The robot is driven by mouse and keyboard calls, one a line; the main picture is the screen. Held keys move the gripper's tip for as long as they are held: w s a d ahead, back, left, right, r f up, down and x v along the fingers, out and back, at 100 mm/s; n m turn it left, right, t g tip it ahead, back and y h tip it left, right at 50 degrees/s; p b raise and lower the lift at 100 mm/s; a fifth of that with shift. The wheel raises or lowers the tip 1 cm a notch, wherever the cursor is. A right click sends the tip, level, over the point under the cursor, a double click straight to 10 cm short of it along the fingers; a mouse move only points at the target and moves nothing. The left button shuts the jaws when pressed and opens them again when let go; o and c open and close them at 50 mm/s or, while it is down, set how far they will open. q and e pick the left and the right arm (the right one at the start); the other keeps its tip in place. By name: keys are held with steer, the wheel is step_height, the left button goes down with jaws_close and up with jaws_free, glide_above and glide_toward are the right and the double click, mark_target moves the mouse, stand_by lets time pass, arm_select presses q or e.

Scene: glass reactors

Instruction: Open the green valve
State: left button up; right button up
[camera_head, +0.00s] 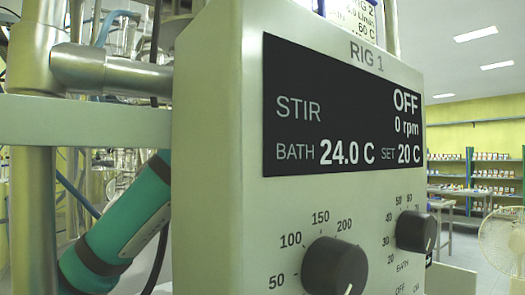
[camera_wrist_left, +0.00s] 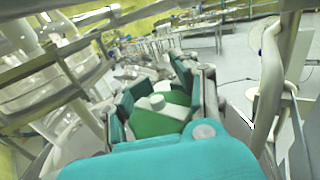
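In the left wrist view, a green rounded part (camera_wrist_left: 152,124) with a pale grey-white block on its top lies between the fingers of my left gripper (camera_wrist_left: 157,97); it looks like the green valve. The two teal-padded fingers stand wide apart on either side of it. The picture does not show clearly whether the pads touch it. My teal wrist cover hides its near side. In the head view, a teal link of my arm slopes down at the lower left, behind the control box; neither the valve nor a gripper shows there. My right gripper is in neither view.
The RIG 1 control box (camera_head: 218,150) fills the middle of the head view, with a display reading OFF and two black knobs (camera_head: 335,268). A metal frame bar (camera_head: 85,120) runs beside it at left. Shelves (camera_head: 490,185) stand far right. Pale tubes flank the wrist view.

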arm_select(q)
steer(key=o, duration=0.4)
steer(key=shift+d+r, duration=0.1)
steer(key=shift+d, duration=0.05)
